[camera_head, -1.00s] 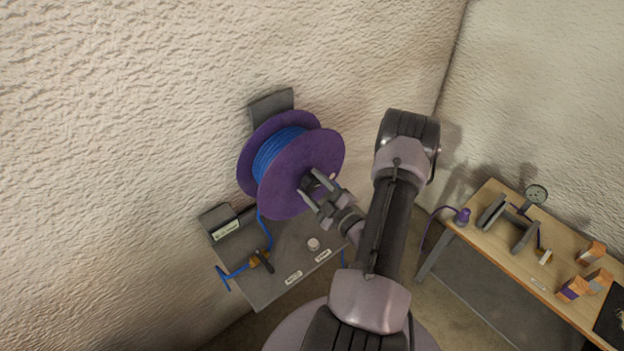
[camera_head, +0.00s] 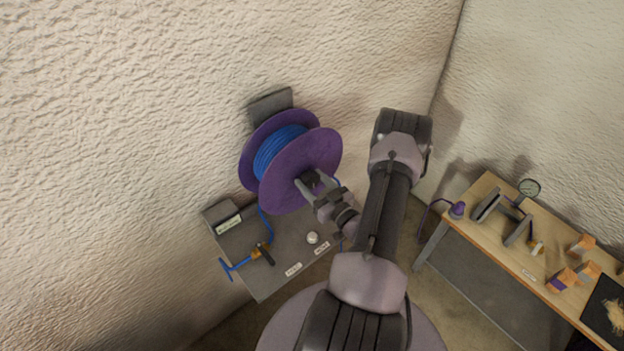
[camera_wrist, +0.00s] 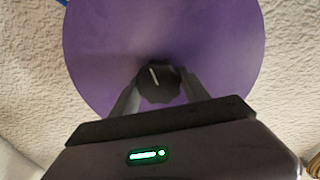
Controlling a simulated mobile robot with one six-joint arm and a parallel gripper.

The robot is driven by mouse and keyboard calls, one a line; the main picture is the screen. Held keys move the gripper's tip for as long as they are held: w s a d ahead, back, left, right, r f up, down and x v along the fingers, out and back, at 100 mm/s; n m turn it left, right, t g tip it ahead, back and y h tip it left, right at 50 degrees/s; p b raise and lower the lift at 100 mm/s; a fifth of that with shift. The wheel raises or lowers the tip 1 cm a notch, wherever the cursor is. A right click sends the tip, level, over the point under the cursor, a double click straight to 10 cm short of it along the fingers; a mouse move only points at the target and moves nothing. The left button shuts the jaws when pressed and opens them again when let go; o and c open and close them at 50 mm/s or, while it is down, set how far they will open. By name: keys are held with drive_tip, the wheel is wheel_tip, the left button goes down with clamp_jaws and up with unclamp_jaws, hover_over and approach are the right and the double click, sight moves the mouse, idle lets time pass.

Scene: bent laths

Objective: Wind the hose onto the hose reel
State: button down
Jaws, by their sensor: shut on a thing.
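The hose reel (camera_head: 290,182) has two purple discs and is fixed to the wall by a grey bracket. Blue hose (camera_head: 277,153) lies wound in turns between the discs. A loose length of blue hose (camera_head: 265,222) hangs from the reel down to the grey bench and ends at a blue piece at the left. My gripper (camera_head: 308,184) is at the front disc, shut on the dark knob at its middle. In the wrist view the black knob (camera_wrist: 158,84) with a white mark sits between my two fingers, in front of the purple disc (camera_wrist: 200,35).
The grey bench (camera_head: 285,250) below bears a brass valve with a dark handle (camera_head: 264,252), a white round knob (camera_head: 312,238) and labels. A wooden table (camera_head: 490,245) at the right holds a gauge, brackets and orange-purple blocks. Textured walls stand close behind the reel.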

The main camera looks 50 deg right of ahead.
drive_tip(key=shift+m, duration=1)
drive_tip(key=c, duration=0.6)
unclamp_jaws()
drive_tip(key=shift+o, duration=0.2)
drive_tip(key=v, duration=1.7)
drive_tip(key=shift+s+a, duration=0.15)
drive_tip(key=shift+s, duration=0.05)
drive_tip(key=shift+r, duration=0.15)
